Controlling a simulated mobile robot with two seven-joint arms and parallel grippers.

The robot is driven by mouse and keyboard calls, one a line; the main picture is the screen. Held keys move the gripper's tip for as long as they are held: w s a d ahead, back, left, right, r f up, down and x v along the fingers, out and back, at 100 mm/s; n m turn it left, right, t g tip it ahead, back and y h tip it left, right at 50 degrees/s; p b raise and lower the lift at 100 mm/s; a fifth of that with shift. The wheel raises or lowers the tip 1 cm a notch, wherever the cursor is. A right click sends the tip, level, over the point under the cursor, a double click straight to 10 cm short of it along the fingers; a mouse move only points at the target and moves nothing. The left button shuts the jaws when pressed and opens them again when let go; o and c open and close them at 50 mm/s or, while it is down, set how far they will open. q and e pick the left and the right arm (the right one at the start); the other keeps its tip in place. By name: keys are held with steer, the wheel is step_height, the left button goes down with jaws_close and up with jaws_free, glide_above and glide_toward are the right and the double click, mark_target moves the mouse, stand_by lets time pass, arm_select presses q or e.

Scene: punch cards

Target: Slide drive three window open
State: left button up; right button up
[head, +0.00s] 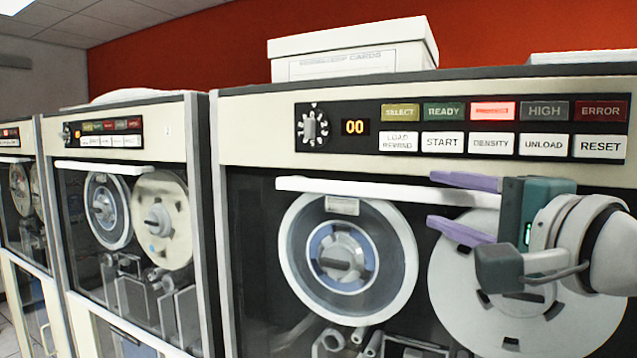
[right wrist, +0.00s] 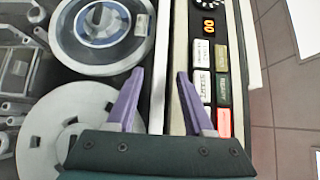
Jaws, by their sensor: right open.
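The nearest tape drive's window (head: 255,270) is a dark glass pane with a long white handle bar (head: 350,191) along its top edge. No drive number is readable, so I cannot tell from a label that this is drive three. Two reels show behind the pane. My right gripper (head: 432,199) is open at the right part of the bar, one purple finger above it and one below. In the right wrist view the bar (right wrist: 160,50) runs between the open fingers (right wrist: 159,73), with gaps on both sides. My left gripper is not in view.
Above the window is a control panel (head: 460,130) with a dial, a "00" display and labelled buttons, close to the upper finger. More tape drives (head: 128,190) stand to the left. A white box (head: 350,50) sits on top. Tiled floor (right wrist: 280,90) shows in the wrist view.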

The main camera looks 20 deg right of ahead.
steer(key=shift+w+d+p, duration=0.15)
steer(key=shift+w+p, duration=0.25)
steer(key=shift+w, duration=1.05)
jaws_close()
stand_by(0.4)
